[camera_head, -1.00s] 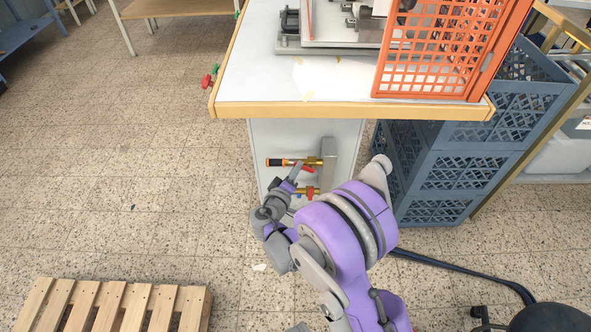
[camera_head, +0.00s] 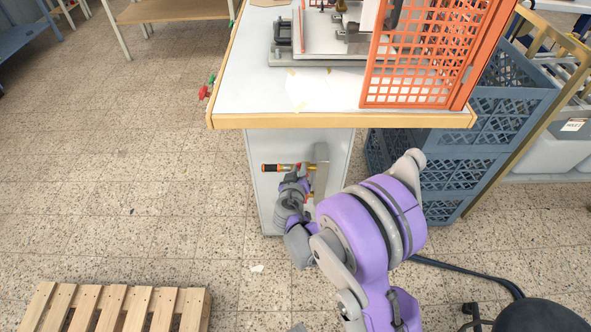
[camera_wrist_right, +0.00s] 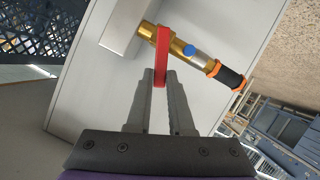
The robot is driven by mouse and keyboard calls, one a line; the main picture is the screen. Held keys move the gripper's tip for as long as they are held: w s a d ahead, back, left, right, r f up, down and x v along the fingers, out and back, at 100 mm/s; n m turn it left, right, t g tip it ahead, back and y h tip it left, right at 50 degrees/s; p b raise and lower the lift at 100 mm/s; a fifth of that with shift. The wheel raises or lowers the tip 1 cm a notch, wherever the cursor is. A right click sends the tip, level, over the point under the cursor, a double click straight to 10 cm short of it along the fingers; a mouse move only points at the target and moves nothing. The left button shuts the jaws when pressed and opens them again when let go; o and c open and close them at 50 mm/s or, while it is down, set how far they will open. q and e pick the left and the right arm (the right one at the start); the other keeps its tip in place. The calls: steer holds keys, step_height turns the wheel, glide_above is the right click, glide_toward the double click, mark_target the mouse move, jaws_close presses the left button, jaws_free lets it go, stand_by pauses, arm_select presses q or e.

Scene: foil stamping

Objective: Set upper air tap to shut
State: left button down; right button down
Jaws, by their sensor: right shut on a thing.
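The upper air tap (camera_head: 281,167) is a brass valve with a black and orange end, fixed to a grey upright block (camera_head: 321,170) on the cabinet side. In the right wrist view the tap (camera_wrist_right: 205,60) slants down to the right, and its red lever (camera_wrist_right: 162,48) stands at an angle across it. My right gripper (camera_wrist_right: 160,80) is shut on the lever's free end. In the head view my right gripper (camera_head: 301,175) is at the tap and partly hides it. My left gripper is not in view.
A lower tap is mostly hidden behind my right arm. The white-topped bench (camera_head: 270,105) overhangs the cabinet (camera_head: 264,200).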

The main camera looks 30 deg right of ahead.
steer(key=shift+s+d+r+m+t+y, duration=0.15)
steer(key=shift+s+d+m+t+y, duration=0.15)
steer(key=shift+d+m+y, duration=0.35)
steer(key=shift+s+d+r+m+t+y, duration=0.1)
steer(key=shift+s+d+m+t+y, duration=0.2)
steer(key=shift+m, duration=0.55)
steer(key=shift+d, duration=0.1)
steer(key=c, duration=0.8)
jaws_free()
steer(key=p+v, duration=0.2)
steer(key=v, duration=0.9)
